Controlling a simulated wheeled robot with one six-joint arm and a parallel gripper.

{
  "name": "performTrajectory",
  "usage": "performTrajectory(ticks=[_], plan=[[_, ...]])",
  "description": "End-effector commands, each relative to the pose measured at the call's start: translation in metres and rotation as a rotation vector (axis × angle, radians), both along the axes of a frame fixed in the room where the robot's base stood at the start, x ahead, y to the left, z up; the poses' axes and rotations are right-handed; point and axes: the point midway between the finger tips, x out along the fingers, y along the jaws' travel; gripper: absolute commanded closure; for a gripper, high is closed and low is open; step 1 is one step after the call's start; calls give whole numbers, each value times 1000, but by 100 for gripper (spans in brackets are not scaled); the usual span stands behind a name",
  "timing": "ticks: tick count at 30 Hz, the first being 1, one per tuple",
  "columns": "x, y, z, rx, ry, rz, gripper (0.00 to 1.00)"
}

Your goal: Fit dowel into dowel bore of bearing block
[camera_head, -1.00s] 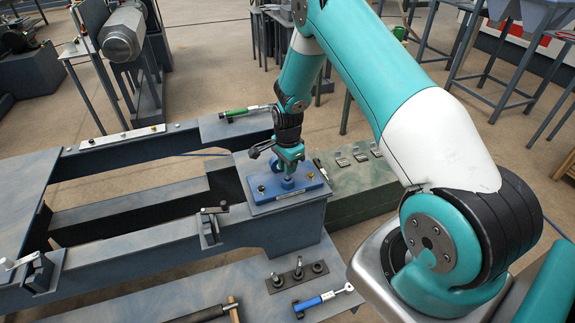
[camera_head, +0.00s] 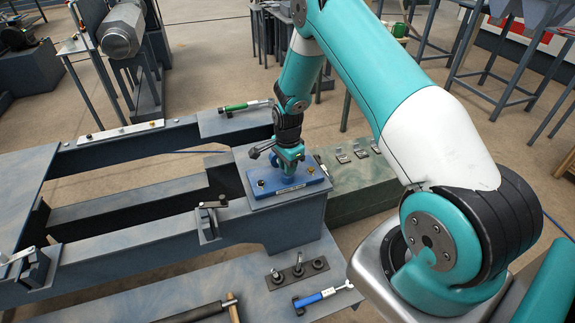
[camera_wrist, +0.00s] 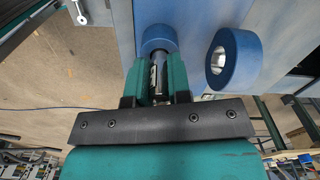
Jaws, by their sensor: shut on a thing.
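The bearing block (camera_head: 318,182) is a blue plate-like part with brass-coloured fittings, lying on the grey end pad of the bench frame. My gripper (camera_head: 287,172) points down over its middle, hiding part of it. In the wrist view, my gripper (camera_wrist: 158,78) is shut on a slim metallic dowel (camera_wrist: 153,74) between its teal fingers. Directly beyond the fingertips is a round blue boss (camera_wrist: 158,36), in line with the dowel. I cannot tell how far the dowel reaches into it. A second blue ring (camera_wrist: 221,58) with an open bright bore stands to the right.
A green-handled tool (camera_head: 243,106) lies on the frame behind the block. A clamp (camera_head: 209,219) stands on the near beam. A hammer (camera_head: 200,312), a blue-handled tool (camera_head: 318,297) and a pegged strip (camera_head: 298,271) lie on the lower shelf. Metal brackets (camera_head: 343,155) sit on the green case at right.

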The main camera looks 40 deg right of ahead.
Motion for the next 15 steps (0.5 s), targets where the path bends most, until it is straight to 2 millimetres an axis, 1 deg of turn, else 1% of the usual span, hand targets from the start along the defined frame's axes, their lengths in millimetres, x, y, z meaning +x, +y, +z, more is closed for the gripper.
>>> performTrajectory(ticks=[10,11,12,14,15], plan=[[0,0,-10,0,0,0,100],[0,0,-8,0,-1,0,75],[0,0,-8,0,-1,0,66],[0,0,-8,0,0,0,52],[0,0,-8,0,0,0,52]])
